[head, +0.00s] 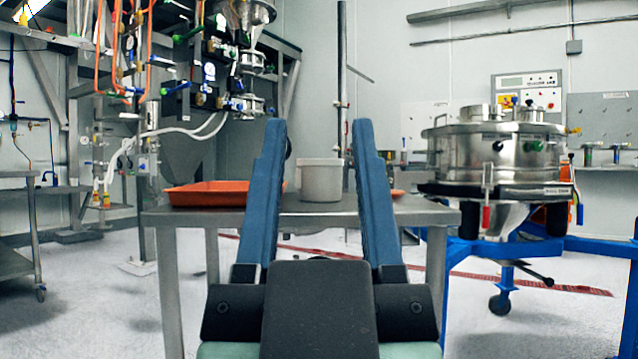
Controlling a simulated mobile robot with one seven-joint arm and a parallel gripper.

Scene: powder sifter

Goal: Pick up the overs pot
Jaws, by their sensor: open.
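The overs pot appears to be the pale grey-white round pot (321,182) standing upright on the steel table (380,214). My gripper (318,130) is in the foreground with two long blue fingers spread wide. In the picture the pot shows between the fingers, but it stands farther away on the table. The fingers do not visibly touch it. The gripper is open and empty. The pot's front and rim show; its base edge rests on the tabletop.
An orange tray (207,194) lies on the table left of the pot, partly behind the left finger. A steel sifter (497,152) on a blue wheeled frame (590,246) stands at the right, close to the table. Pipework and hoses (195,120) fill the back left.

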